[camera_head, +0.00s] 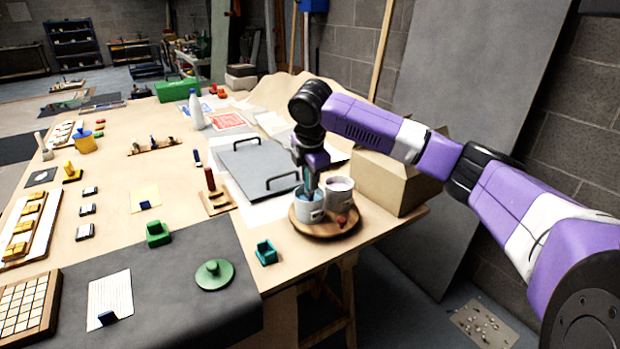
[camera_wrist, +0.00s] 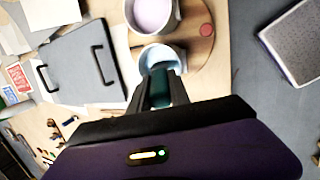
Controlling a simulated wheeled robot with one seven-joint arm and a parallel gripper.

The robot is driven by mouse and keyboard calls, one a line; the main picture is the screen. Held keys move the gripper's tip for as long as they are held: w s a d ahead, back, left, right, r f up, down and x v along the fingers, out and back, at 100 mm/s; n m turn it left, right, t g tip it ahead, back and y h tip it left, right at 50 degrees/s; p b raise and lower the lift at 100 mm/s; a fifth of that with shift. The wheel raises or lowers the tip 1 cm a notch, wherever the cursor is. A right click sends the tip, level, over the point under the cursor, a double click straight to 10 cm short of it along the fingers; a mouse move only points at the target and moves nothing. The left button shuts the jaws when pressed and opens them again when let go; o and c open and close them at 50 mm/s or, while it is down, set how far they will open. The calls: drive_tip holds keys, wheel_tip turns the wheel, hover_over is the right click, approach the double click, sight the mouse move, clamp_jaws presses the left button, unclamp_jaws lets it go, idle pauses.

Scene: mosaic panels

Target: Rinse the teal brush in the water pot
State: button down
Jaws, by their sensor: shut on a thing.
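My gripper (camera_head: 308,178) points down just above the pot with blue inside, which I take as the water pot (camera_head: 311,212). In the wrist view, my gripper (camera_wrist: 161,88) is shut on the teal brush (camera_wrist: 161,94), and the water pot (camera_wrist: 150,52) shows just beyond the fingertips. The brush's lower end is hidden, so I cannot tell whether it touches the water. A second pot (camera_head: 339,200) with pale lilac contents stands next to it. Both pots stand on a round wooden tray (camera_head: 322,233); a small red round thing (camera_head: 341,221) lies beside them.
A cardboard box (camera_head: 390,185) stands close to the right of the pots. A grey board with black handles (camera_head: 258,165) lies to the left. A teal holder (camera_head: 266,252) sits near the table edge, left of the tray. A green round-knobbed piece (camera_head: 214,274) lies on the dark mat.

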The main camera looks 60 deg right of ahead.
drive_tip(key=shift+f, duration=0.1)
drive_tip(key=shift+r+p, duration=3)
drive_tip(key=shift+r, duration=0.6)
drive_tip(key=shift+f, duration=0.15)
